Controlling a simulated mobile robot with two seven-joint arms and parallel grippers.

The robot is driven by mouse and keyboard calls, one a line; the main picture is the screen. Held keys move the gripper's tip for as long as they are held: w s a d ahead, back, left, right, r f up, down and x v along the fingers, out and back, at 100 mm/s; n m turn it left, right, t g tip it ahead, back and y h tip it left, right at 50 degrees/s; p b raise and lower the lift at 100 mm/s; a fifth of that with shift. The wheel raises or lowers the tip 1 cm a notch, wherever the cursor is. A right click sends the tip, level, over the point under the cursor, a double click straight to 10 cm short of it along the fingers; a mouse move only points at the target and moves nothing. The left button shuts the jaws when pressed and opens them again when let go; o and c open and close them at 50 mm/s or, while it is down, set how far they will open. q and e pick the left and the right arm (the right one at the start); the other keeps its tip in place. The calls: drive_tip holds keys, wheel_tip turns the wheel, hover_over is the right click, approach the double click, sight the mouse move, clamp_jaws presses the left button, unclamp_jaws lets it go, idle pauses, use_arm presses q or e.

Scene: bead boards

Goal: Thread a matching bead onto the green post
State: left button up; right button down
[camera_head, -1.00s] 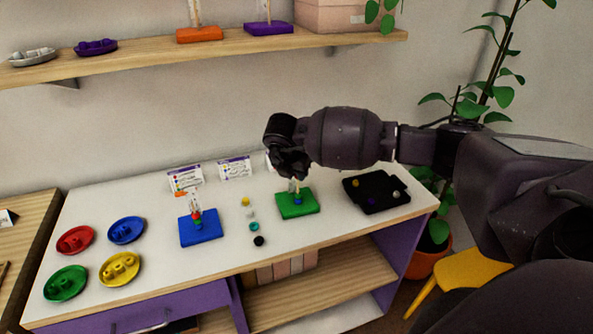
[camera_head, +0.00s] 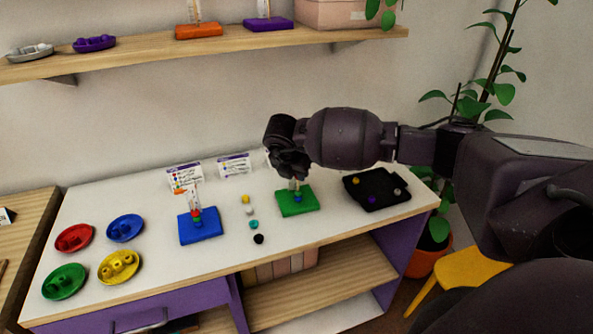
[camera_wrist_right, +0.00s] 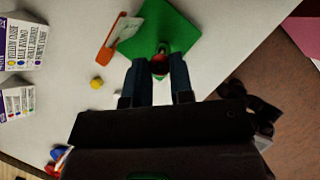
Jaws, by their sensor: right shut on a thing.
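The green board (camera_head: 311,203) stands on the white tabletop, with a post rising from it and a blue bead (camera_head: 298,199) low on the post. My right gripper (camera_head: 293,180) is directly above this board and hides the post's upper part. In the right wrist view the gripper (camera_wrist_right: 160,72) is shut on a red bead (camera_wrist_right: 159,67), over the green board (camera_wrist_right: 178,25). The post's tip appears close to the bead, but I cannot tell whether the bead is around it. My left gripper is not in view.
A blue board (camera_head: 207,229) with a beaded post stands to the left. Loose beads, including a yellow one (camera_head: 246,199) and a black one (camera_head: 258,239), lie between the boards. A black tray (camera_head: 362,203) is at right; colored dishes, including a yellow one (camera_head: 107,279), are at left.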

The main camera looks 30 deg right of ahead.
drive_tip(key=shift+f+b, duration=0.3)
drive_tip(key=shift+f, duration=0.3)
drive_tip(key=c, duration=0.9)
unclamp_jaws()
drive_tip(key=shift+r, duration=0.1)
drive_tip(key=v, duration=1)
drive_tip(key=shift+s+a+r, duration=0.1)
drive_tip(key=shift+a+r, duration=0.1)
drive_tip(key=shift+r, duration=0.1)
